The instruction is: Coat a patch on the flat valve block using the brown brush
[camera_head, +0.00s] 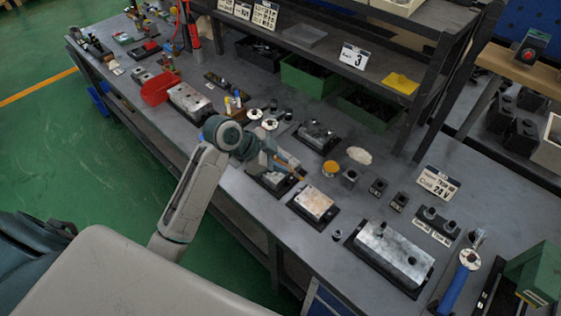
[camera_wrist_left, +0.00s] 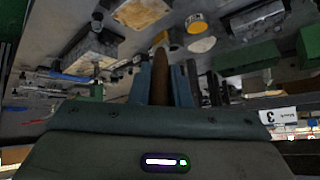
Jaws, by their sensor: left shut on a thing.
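My left gripper (camera_head: 284,163) reaches in over the bench from the left and is shut on the brown brush (camera_head: 297,174). In the left wrist view the brush (camera_wrist_left: 160,62) stands out between the gripper's two fingers (camera_wrist_left: 167,84). A low, flat metal valve block (camera_head: 314,203) with a tan top sits on a dark base just right of and nearer than the brush. It also shows in the left wrist view (camera_wrist_left: 141,13). The brush appears apart from this block. Another block (camera_head: 270,179) lies partly hidden under the gripper. My right gripper is out of view.
A round orange-topped container (camera_head: 330,169) and a pale patch (camera_head: 359,155) lie beyond the tan-topped block. A larger block (camera_head: 393,254) stands to the right, and a dark-based block (camera_head: 317,135) behind. Green bins (camera_head: 310,76) sit under the shelf.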

